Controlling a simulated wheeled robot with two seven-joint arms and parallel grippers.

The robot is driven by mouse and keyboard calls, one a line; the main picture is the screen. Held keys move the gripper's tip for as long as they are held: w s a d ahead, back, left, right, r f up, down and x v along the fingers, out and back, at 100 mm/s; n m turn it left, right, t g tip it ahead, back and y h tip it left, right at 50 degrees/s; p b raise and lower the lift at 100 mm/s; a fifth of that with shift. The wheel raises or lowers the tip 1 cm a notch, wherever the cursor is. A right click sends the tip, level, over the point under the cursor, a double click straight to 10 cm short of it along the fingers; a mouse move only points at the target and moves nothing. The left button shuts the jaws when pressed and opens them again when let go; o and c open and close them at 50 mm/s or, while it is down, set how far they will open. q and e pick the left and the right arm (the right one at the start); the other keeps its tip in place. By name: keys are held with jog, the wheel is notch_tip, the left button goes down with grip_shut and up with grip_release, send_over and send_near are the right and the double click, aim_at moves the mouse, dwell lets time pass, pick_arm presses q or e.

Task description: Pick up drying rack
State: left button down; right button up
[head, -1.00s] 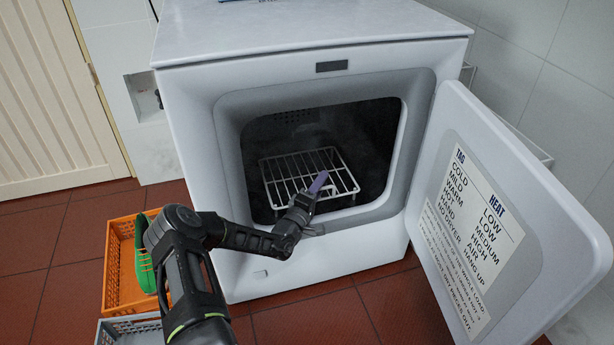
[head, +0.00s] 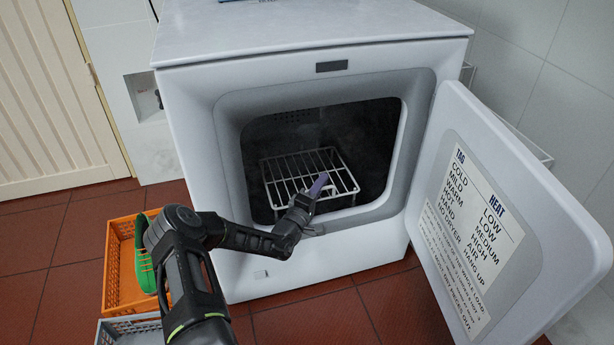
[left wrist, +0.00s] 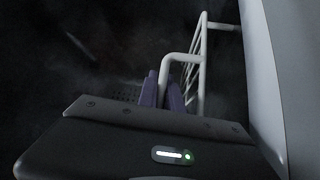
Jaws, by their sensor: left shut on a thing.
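The drying rack (head: 300,172) is a white wire rack with several parallel bars. It stands inside the dark drum of the open dryer (head: 230,210). My left gripper (head: 318,186) reaches in through the dryer's opening to the rack's near right part. In the left wrist view the purple fingers (left wrist: 163,92) are shut on a white bar of the rack (left wrist: 181,58). The rack's bars run upward to the right of the fingers there. The lower part of the rack is partly hidden by my arm and the opening's rim. My right gripper is not in view.
The open dryer door (head: 480,215), with a printed label, stands out at the right. An orange crate (head: 118,262) with a green shoe-like item (head: 146,262) is on the red tiles at left. A grey crate (head: 130,333) is in front of it.

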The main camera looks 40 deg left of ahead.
pick_arm(q)
jog(key=shift+r, duration=0.1)
dwell(0.7)
notch_tip(320, 180, up, 10)
jog(key=p, duration=0.4)
dwell(0.6)
